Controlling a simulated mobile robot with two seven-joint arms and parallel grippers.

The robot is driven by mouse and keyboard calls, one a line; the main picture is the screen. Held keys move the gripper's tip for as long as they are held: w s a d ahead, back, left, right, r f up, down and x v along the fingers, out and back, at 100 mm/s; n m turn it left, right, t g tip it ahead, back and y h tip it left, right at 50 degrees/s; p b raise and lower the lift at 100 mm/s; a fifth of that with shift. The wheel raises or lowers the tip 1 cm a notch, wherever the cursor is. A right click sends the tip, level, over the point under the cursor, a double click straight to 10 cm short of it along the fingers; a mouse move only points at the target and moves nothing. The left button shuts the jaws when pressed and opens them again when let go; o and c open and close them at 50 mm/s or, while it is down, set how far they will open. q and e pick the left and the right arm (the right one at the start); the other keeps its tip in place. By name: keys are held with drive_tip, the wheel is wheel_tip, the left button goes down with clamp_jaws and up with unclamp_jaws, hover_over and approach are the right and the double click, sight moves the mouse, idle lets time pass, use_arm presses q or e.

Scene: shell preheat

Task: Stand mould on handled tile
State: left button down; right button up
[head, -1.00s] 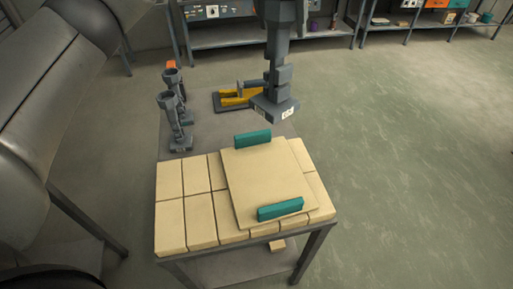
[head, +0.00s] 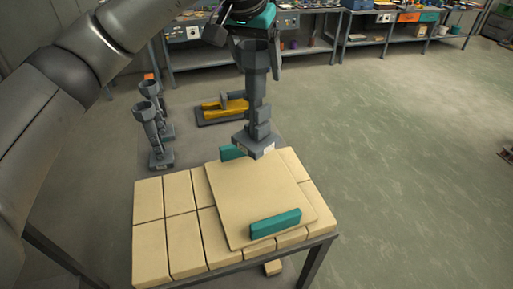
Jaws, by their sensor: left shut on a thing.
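The mould (head: 257,100) is a tall grey piece with a cup at its top, a stepped stem and a square foot. My left gripper (head: 250,28) is shut on it near the top and holds it upright. Its foot overlaps the far part of the handled tile (head: 258,190) in the head view; I cannot tell whether they touch. The tile is a flat cream slab with a near teal handle (head: 275,223) and a far teal handle (head: 231,152), partly hidden by the mould. My right gripper is out of view.
The tile lies on a table topped with cream bricks (head: 183,243). Two similar grey moulds (head: 155,135) stand at the back left. A yellow-and-grey item (head: 226,108) lies behind. Shelves and benches (head: 385,30) line the back wall. The floor at right is clear.

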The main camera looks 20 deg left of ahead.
sight(251, 114)
use_arm(q)
wheel_tip(251, 114, down, 17)
drive_tip(key=shift+r+p, duration=0.1)
drive_tip(key=shift+p, duration=0.7)
unclamp_jaws()
drive_tip(key=shift+f, duration=0.2)
drive_tip(key=shift+r, duration=0.15)
drive_tip(key=b+v, duration=0.1)
drive_tip(key=v, duration=1.1)
drive_tip(key=shift+b, duration=0.4)
